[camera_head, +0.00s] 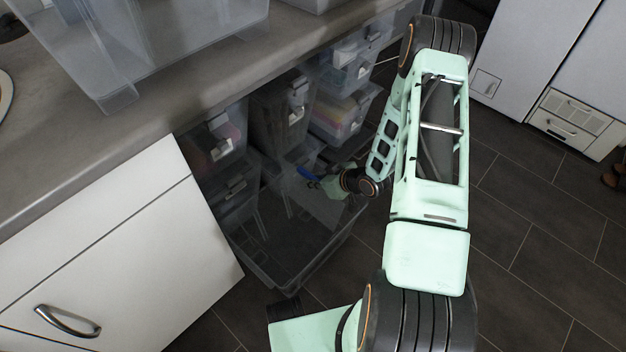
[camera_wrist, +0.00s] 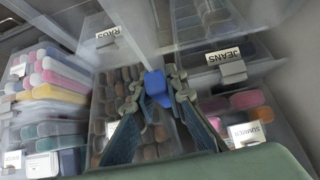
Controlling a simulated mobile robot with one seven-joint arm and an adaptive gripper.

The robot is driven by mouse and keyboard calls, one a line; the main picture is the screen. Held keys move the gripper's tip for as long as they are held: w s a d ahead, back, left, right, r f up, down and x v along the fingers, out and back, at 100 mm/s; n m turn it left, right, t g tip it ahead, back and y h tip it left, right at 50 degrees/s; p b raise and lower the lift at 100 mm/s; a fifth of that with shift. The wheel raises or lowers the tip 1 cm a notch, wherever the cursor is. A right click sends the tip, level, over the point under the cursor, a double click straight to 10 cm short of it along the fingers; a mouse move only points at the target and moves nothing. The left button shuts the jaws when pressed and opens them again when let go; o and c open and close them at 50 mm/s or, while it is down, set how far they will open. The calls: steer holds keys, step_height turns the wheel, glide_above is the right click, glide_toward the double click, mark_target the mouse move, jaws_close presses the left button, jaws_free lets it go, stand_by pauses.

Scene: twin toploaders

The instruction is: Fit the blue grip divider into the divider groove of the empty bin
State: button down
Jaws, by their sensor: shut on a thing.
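The blue grip (camera_wrist: 156,86) of the divider is between the fingertips of my gripper (camera_wrist: 158,98) in the wrist view. My gripper is shut on it. In the head view the blue grip (camera_head: 308,174) shows as a small spot beside my gripper (camera_head: 322,181). The divider's clear panel is hard to make out. A clear, empty-looking open bin (camera_head: 292,276) stands low on the floor under the counter, and my gripper is over its far right part. I cannot make out the groove or whether the panel touches the bin.
Clear filled bins, some stacked, stand behind under the counter, including one labelled RAGS (camera_wrist: 108,36) and one labelled JEANS (camera_wrist: 229,70). The grey counter (camera_head: 190,98) overhangs on the left. A white cabinet front (camera_head: 110,250) stands left of the bin. Dark floor lies open at the right.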

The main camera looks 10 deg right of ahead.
steer(key=b, duration=0.6)
glide_above(313, 211)
steer(key=shift+w+f, duration=0.15)
steer(key=shift+f, duration=3.55)
steer(key=shift+f+b, duration=0.4)
steer(key=shift+f, duration=5.05)
steer(key=c, duration=1.9)
jaws_free()
